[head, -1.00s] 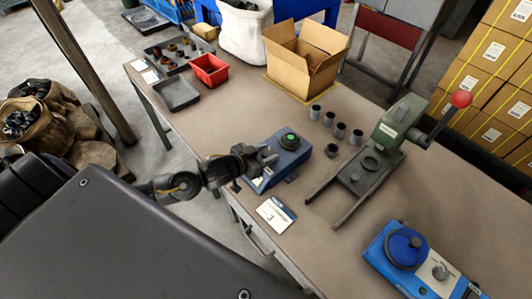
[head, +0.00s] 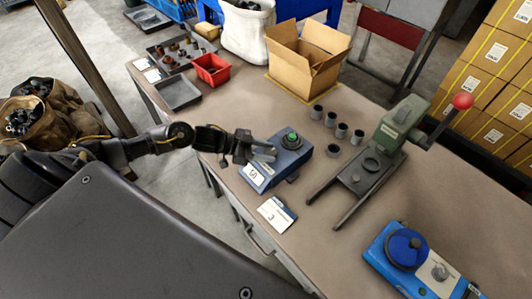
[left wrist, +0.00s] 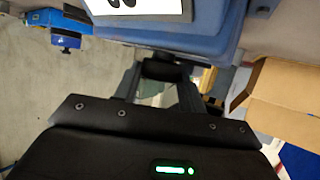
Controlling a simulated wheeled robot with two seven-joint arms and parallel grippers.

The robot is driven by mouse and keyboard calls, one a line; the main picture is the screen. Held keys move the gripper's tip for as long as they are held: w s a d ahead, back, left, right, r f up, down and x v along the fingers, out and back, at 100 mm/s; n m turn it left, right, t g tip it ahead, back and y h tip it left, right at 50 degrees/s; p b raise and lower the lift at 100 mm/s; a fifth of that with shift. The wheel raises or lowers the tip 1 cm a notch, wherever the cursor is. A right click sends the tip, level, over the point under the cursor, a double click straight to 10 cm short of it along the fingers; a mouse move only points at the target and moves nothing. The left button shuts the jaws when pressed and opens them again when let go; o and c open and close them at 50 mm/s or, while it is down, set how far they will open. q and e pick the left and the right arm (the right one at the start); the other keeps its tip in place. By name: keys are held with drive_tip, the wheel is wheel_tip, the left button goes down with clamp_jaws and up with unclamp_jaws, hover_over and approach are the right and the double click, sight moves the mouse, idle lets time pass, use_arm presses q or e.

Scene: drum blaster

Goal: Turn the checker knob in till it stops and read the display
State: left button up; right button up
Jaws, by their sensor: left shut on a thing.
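The blue checker box (head: 285,158) stands near the table's front edge, with a green-topped round part (head: 291,139) on top. A white panel with dark marks (head: 255,175) is on its near face; I cannot read it surely. My left gripper (head: 264,150) is at the box's left end. In the left wrist view, my left gripper (left wrist: 163,74) is shut on a dark round piece (left wrist: 163,70), apparently the checker knob, beside the blue box (left wrist: 175,28). The white panel (left wrist: 140,8) is cut off at the top there. My right gripper is out of view.
A white card (head: 276,214) lies in front of the box. Several grey cups (head: 330,119) and a green press with a red-ball lever (head: 380,140) stand to the right. A blue device with a round knob (head: 407,248) is at lower right. An open carton (head: 305,60) stands behind.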

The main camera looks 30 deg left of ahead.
use_arm(q)
drive_tip(key=shift+m+g, duration=0.3)
idle(0.4)
drive_tip(key=o, duration=1)
drive_tip(key=shift+c, duration=0.2)
drive_tip(key=b+v, duration=0.2)
drive_tip(key=v, duration=0.8)
drive_tip(key=shift+a, duration=0.35)
